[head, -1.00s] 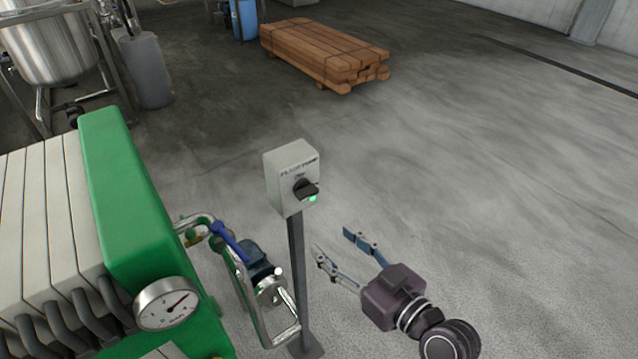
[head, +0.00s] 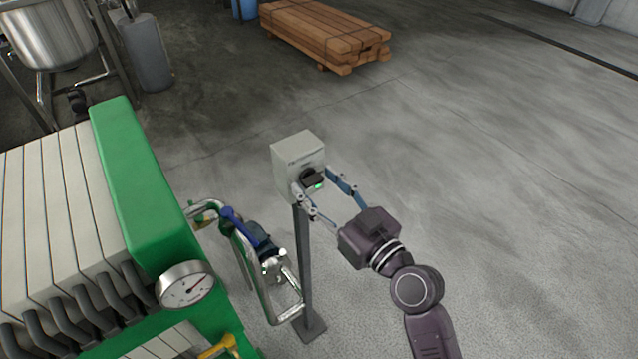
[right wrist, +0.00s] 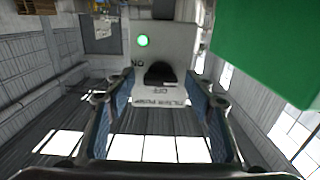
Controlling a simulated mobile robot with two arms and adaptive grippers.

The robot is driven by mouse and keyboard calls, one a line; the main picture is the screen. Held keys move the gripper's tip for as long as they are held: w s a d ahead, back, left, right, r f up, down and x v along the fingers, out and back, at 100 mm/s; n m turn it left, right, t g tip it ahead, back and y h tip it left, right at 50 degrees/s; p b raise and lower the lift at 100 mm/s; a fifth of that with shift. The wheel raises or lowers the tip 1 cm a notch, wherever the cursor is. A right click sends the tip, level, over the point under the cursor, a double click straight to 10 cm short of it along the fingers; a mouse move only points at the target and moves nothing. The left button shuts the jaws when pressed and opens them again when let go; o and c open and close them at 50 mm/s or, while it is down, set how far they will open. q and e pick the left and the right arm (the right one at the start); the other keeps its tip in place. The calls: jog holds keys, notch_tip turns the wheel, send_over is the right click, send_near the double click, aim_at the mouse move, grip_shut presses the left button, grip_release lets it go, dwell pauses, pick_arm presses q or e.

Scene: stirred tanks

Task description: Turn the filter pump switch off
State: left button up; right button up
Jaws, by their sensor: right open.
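The filter pump switch box (head: 288,178) is a pale grey box on a dark post. Its black rotary knob (head: 313,178) sits on the front face, with a lit green lamp (head: 319,187) beside it. My right gripper (head: 318,183) is open, its two blue-padded fingers reaching to either side of the knob; I cannot tell whether they touch it. In the right wrist view the box face (right wrist: 180,45) appears upside down, with ON and OFF lettering around the knob (right wrist: 160,73) and the green lamp glowing. The knob lies between the fingers. My left gripper is not in view.
A green filter press (head: 135,190) with pale plates and a round gauge (head: 185,287) stands at left. A pump with steel pipes (head: 270,265) is close to the post (head: 305,265). A timber stack (head: 325,35) lies behind. The floor at right is clear.

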jog(key=shift+c, duration=0.6)
jog(key=c, duration=1)
jog(key=shift+c, duration=0.2)
jog(key=shift+m, duration=0.3)
jog(key=m+p, duration=0.2)
jog(key=m, duration=0.1)
jog(key=m+p, duration=0.2)
jog(key=m, duration=0.3)
jog(key=shift+r+m, duration=0.1)
jog(key=shift+m, duration=0.3)
jog(key=m+p, duration=0.1)
jog(key=m, duration=0.3)
jog(key=shift+m, duration=0.3)
jog(key=shift+m+p, duration=0.7)
jog(key=shift+m, duration=1.2)
